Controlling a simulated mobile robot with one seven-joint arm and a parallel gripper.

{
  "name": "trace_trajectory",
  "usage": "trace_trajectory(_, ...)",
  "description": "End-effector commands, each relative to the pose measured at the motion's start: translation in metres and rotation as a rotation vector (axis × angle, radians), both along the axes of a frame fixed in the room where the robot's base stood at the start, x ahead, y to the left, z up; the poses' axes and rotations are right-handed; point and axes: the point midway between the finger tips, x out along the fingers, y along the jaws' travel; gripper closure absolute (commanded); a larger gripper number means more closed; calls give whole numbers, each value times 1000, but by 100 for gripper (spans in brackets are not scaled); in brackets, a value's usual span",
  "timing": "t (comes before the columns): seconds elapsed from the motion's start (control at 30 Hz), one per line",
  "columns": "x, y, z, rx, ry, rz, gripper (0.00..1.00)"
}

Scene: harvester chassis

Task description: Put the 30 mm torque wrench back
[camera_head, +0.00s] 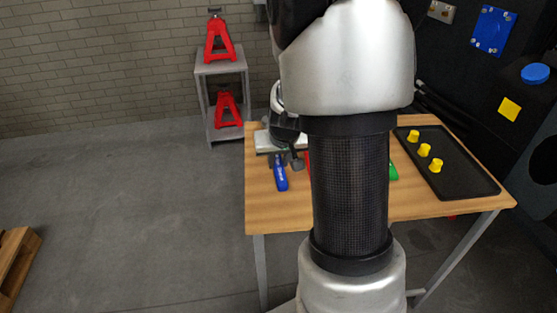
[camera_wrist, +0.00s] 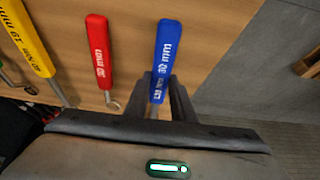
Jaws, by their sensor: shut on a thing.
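A blue-handled wrench (camera_wrist: 168,40) is between the fingers of my gripper (camera_wrist: 160,88) in the wrist view. The gripper is shut on it, near the lower end of the handle. In the head view the blue handle (camera_head: 281,178) points toward the table's near left edge, below my gripper (camera_head: 287,159). I cannot tell whether it touches the table. The wrench's head is hidden by the gripper.
A red-handled wrench (camera_wrist: 98,45) and a yellow-handled one (camera_wrist: 27,38) lie left of the blue one in the wrist view. The wooden table (camera_head: 268,212) also bears a black tray (camera_head: 465,178) with yellow pieces. Red jack stands (camera_head: 220,42) occupy a grey shelf (camera_head: 222,67) behind.

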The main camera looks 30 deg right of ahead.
Motion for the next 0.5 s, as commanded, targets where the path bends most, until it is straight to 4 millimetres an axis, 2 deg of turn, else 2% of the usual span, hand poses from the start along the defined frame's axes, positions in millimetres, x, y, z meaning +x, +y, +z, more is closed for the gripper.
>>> trace_trajectory(0.37,1,-1,-3,-1,-5,-1,100)
trace_trajectory(0.4,1,-1,-3,-1,-5,-1,74)
trace_trajectory(0.5,1,0,-4,-1,-4,-1,57)
